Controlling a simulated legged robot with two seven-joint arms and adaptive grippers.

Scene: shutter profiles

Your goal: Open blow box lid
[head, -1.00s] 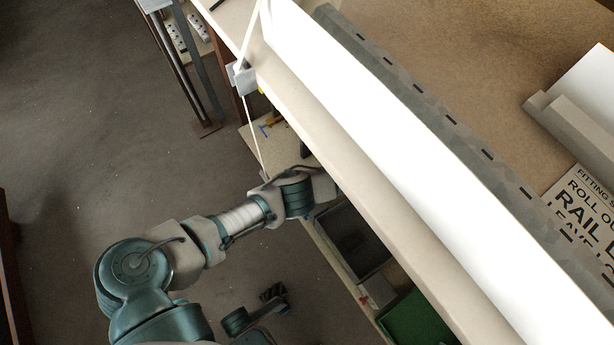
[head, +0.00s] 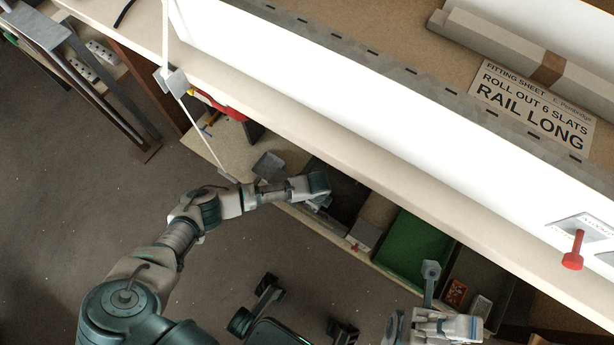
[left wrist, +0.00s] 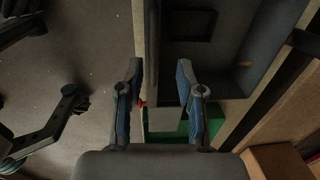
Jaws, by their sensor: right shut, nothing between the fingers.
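A dark grey moulded box (left wrist: 225,60) with raised walls and a recess fills the upper right of the left wrist view. I cannot tell for sure that it is the blow box, and no lid is clearly made out. In the head view a dark grey bin (head: 345,190) lies on the low shelf below the bench edge. My left gripper (left wrist: 158,75) is open, its blue-padded fingers apart near the box's left edge; I cannot tell whether they touch it. My right gripper (head: 431,275) is shut and empty at the lower right, near the low shelf.
A green bin (head: 415,246) and another dark bin (head: 475,285) with small boxes sit further along the shelf. The long bench edge (head: 330,140) with a white panel overhangs it. A red-handled tool (head: 573,252) and a printed sign (head: 535,105) are on the bench side.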

